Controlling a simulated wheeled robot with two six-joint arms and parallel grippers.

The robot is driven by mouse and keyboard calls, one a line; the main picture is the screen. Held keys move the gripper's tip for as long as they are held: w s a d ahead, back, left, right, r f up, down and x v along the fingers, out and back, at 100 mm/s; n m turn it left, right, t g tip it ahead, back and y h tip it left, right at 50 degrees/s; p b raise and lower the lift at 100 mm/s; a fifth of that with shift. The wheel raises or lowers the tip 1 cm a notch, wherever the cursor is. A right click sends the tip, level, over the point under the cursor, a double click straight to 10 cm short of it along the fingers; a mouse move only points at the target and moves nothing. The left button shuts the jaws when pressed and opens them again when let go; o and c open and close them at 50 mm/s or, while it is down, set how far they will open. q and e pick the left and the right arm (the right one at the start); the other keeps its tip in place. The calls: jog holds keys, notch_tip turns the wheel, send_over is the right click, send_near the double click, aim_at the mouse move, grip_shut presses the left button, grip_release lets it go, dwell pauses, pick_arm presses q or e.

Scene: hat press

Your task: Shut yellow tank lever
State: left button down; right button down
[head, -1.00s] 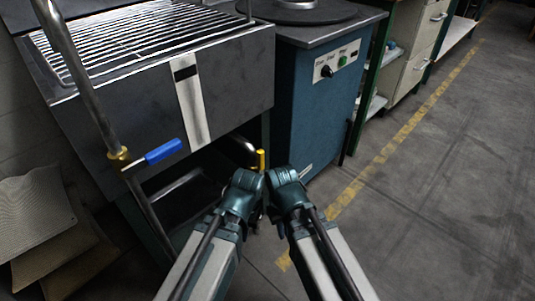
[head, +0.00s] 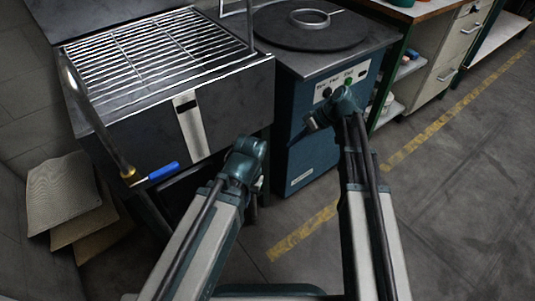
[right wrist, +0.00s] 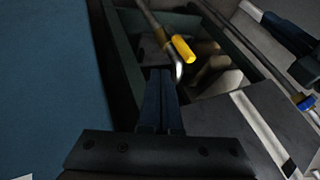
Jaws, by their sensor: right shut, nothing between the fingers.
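The yellow lever (right wrist: 183,48) shows in the right wrist view on a metal pipe fitting under the tank, angled down to the right. In the head view I cannot see it; my left arm covers that area. My right gripper (right wrist: 160,73) is shut and empty, its fingertips pointing toward the lever with a gap I cannot measure. In the head view the right gripper (head: 308,130) is in front of the blue cabinet. The tip of my left arm is in front of the tank's lower right; its fingers are too hidden to read.
The grey tank (head: 110,130) with a wire rack stands at left, with a blue-handled valve (head: 163,172) on its pipe. The blue cabinet (head: 320,160) is beside it. Tan boards (head: 65,195) lean at the far left. The floor at right is clear.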

dwell(0.4)
jog(key=s+a+f+b, duration=0.2)
jog(key=a+f+b, duration=0.5)
jog(key=a+b, duration=0.1)
jog(key=shift+a+f, duration=0.4)
jog(key=shift+a, duration=0.2)
